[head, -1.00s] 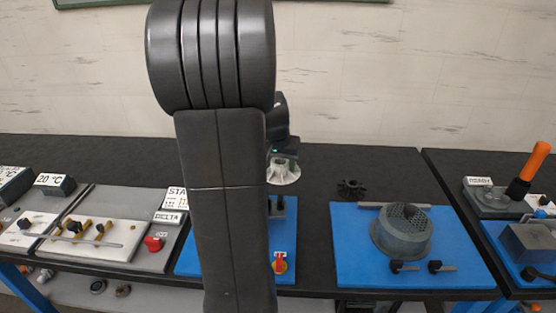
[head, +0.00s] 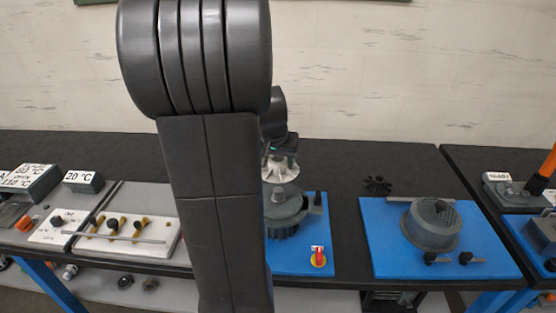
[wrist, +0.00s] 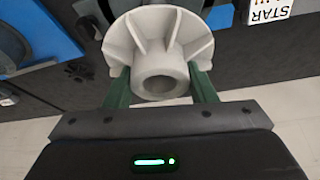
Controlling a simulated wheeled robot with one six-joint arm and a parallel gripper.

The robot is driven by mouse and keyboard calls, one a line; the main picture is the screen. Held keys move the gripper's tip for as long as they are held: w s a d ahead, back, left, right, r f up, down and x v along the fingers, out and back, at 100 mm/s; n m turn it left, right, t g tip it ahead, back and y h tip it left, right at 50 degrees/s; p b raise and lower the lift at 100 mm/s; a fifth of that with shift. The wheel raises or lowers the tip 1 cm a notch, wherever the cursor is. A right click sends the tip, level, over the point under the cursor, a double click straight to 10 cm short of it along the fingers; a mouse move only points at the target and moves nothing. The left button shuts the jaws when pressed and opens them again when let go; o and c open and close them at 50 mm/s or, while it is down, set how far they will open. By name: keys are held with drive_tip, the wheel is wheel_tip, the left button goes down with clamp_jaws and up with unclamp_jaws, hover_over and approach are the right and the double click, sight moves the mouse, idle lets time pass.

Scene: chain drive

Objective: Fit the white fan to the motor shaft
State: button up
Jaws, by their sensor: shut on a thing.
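The white fan (head: 280,168) hangs in my gripper (head: 279,153) above the blue board in the middle. In the wrist view the fan (wrist: 143,35) shows its ribs and round hub bore, between the two green fingers of my gripper (wrist: 160,84), which are shut on it. The grey finned motor (head: 285,219) stands on the blue board below the fan, its left side hidden by my arm. A small stub, seemingly the motor shaft (head: 281,191), shows on its top. The fan appears apart from it, with a visible gap.
A black fan (head: 377,185) lies on the dark table behind the right blue board (head: 385,262), which bears a grey perforated cover (head: 432,225). A red-yellow switch (head: 318,256) sits at the middle board's front. A white panel with pegs (head: 120,236) is at left.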

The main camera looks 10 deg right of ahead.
sight(278, 188)
drive_tip(key=shift+f+b, duration=2.4)
drive_tip(key=shift+f, duration=0.55)
drive_tip(key=shift+f+b, duration=2.35)
drive_tip(key=shift+f, duration=0.05)
drive_tip(key=o, duration=1.2)
drive_tip(key=shift+r, duration=0.1)
drive_tip(key=shift+c, duration=0.2)
drive_tip(key=v, duration=1.3)
drive_tip(key=shift+r, duration=0.4)
drive_tip(key=shift+s+f, duration=0.1)
drive_tip(key=x, duration=1.3)
drive_tip(key=shift+f, duration=0.35)
drive_tip(key=shift+r+p, duration=0.35)
